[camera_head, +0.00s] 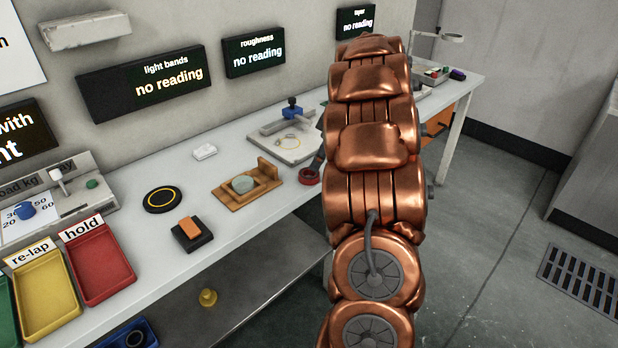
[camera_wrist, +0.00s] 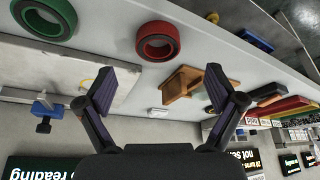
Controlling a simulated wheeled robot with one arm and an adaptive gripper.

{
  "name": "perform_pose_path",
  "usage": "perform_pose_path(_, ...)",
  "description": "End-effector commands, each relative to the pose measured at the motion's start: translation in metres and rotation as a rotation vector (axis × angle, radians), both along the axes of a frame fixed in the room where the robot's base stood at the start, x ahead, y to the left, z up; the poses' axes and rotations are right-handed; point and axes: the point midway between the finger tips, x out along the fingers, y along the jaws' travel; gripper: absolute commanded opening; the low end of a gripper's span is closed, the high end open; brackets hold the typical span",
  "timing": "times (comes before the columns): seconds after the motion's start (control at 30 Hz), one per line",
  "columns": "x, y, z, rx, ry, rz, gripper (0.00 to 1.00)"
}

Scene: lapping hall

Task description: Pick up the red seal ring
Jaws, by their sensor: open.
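The red seal ring (camera_head: 309,176) lies on the bench near its front edge, right of the wooden holder, in the head view. In the wrist view, which is upside down, the red ring (camera_wrist: 158,42) lies beyond my open fingers, between their directions and apart from them. My gripper (camera_wrist: 164,88) is open and empty. In the head view my copper arm hides most of the gripper; only a dark part shows beside the ring.
A wooden holder (camera_head: 268,192) with a grey-green round piece stands left of the ring. A pale plate with a blue clamp (camera_head: 292,110) is behind it. A green ring (camera_wrist: 43,18) lies near the red one in the wrist view. Yellow (camera_head: 48,306) and red (camera_head: 97,268) trays stand at left.

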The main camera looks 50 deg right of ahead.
Motion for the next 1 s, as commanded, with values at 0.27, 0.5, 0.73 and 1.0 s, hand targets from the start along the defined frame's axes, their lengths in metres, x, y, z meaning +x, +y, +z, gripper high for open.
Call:
perform_pose_path(0.27,0.01,0.004,-0.02,0.0,0.003,-0.001,0.93)
perform_pose_path(0.5,0.023,0.009,-0.047,0.004,0.005,-0.002,0.93)
perform_pose_path(0.73,0.027,0.01,-0.058,0.0,0.002,-0.004,0.93)
perform_pose_path(1.0,0.028,0.011,-0.057,0.001,0.001,-0.003,0.84)
